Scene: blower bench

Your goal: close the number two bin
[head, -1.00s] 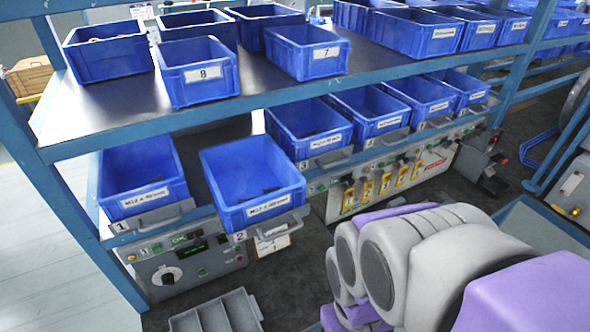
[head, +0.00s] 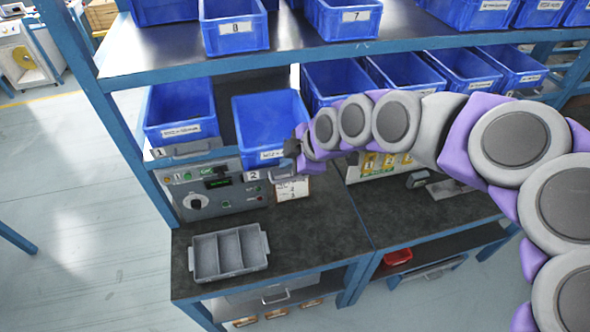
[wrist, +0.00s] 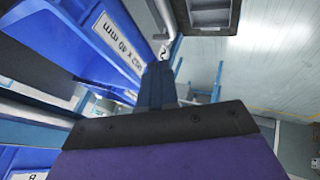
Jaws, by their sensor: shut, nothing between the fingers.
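The number two bin (head: 258,128) is a blue bin on the lower shelf, beside bin 1 (head: 182,115). Its tag 2 and handle (head: 276,175) are at its front; it sits further forward than the bins to its right. My gripper (head: 291,149) is dark and shut with nothing in it, at the bin's front right corner. Whether it touches the bin I cannot tell. In the wrist view, my gripper (wrist: 158,88) points past a blue bin front with a white label (wrist: 117,38), close on the left. My gripper hides part of the bin's right front.
Bins 8 (head: 235,28) and 7 (head: 350,18) stand on the upper shelf (head: 150,57). A control panel (head: 205,190) is below bins 1 and 2.

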